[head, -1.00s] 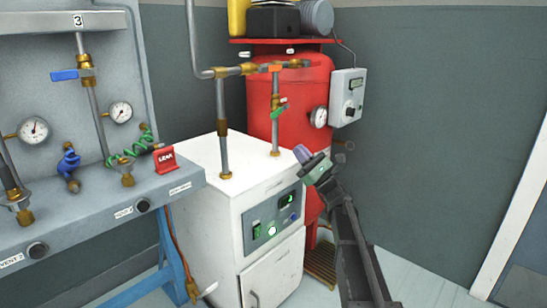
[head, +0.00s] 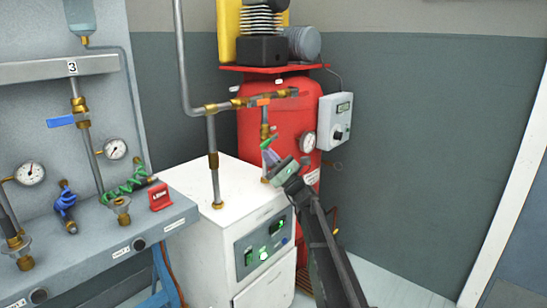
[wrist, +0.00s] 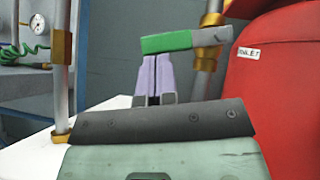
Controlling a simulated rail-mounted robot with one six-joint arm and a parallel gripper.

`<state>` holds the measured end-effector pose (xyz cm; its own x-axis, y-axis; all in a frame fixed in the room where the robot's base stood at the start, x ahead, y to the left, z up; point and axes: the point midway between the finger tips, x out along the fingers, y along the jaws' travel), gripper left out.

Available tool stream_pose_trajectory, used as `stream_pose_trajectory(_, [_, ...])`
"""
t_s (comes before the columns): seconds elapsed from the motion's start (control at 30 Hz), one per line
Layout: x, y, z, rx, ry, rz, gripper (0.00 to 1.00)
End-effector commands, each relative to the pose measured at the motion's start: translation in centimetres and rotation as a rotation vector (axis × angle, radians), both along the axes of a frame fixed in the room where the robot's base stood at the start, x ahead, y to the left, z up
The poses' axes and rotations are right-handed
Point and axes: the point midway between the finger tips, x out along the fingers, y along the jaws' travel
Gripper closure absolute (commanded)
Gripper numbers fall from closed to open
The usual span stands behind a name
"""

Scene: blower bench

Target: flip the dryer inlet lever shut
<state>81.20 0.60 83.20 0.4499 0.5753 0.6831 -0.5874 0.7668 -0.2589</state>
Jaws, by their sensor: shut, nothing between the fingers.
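The lever with a green grip (head: 268,143) is on the short vertical pipe that comes down to the white dryer (head: 232,235) in front of the red tank. In the wrist view the green lever (wrist: 168,43) lies almost level, slightly tilted, with a grey end toward the brass valve (wrist: 207,55). My gripper (head: 270,156) is shut and empty, with its lilac fingers close below the lever. In the wrist view the fingertips (wrist: 155,60) are right under the green grip. Whether they touch it I cannot tell.
A tall grey pipe (head: 214,175) stands on the dryer left of the lever. An orange-handled valve (head: 263,101) sits above. The red tank (head: 285,115) is close behind, with a gauge (head: 308,141). The grey panel bench (head: 110,235) is at left.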

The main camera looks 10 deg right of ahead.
Motion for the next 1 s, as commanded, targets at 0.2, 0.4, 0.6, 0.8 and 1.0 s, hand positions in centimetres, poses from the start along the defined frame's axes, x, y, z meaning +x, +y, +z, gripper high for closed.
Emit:
stream_pose_trajectory(0.2, [-0.2,0.2,0.5,0.0,0.0,0.0,1.0])
stream_pose_trajectory(0.4, [-0.8,1.0,1.8,-0.001,0.0,0.001,1.0])
stream_pose_trajectory(0.6, [-0.8,1.0,1.5,-0.001,0.0,0.001,1.0])
stream_pose_trajectory(0.8, [-1.5,0.6,0.3,-0.001,0.0,0.001,1.0])
stream_pose_trajectory(1.0, [-4.0,-0.9,-3.3,-0.001,0.0,0.004,1.0])
